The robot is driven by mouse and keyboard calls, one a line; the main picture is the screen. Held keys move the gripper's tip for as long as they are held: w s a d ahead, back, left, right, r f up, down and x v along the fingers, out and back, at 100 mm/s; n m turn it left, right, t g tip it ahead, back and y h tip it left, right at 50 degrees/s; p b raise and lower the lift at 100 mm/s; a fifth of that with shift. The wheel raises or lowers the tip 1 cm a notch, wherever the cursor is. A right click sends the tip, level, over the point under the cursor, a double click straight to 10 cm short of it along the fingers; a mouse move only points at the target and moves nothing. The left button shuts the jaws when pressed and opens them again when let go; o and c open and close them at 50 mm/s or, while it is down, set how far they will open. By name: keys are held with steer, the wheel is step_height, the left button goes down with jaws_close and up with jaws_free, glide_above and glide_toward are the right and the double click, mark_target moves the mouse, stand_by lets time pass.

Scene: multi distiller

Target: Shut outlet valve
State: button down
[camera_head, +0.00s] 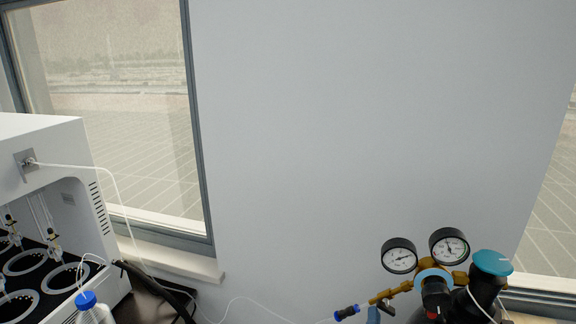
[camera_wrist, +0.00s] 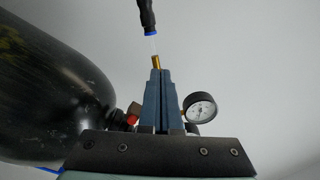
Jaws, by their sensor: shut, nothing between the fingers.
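A gas regulator with two round gauges (camera_head: 424,250) sits on a dark cylinder at the lower right of the head view. A brass outlet stem (camera_head: 384,295) runs left from it to a black and blue fitting (camera_head: 346,312) with a thin white hose. I cannot tell which part is the outlet valve. In the wrist view my gripper (camera_wrist: 161,78) is shut and empty. Its fingertips overlap a brass stem (camera_wrist: 156,62) below the dark fitting (camera_wrist: 147,14); contact is unclear. A gauge (camera_wrist: 200,107) is right of the fingers, a red part (camera_wrist: 132,119) left.
The dark cylinder (camera_wrist: 50,85) fills the left of the wrist view. A teal knob (camera_head: 492,262) tops the cylinder valve. A white instrument (camera_head: 60,150) and a blue-capped bottle (camera_head: 87,300) stand at the left. The wall (camera_head: 330,130) behind is bare.

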steer(key=shift+a+r+b, duration=0.1)
steer(key=shift+r+b, duration=0.05)
steer(key=shift+b, duration=0.2)
stand_by(0.5)
steer(key=v, duration=0.6)
steer(key=shift+a+b, duration=0.35)
steer(key=shift+b, duration=0.1)
steer(key=shift+w, duration=0.1)
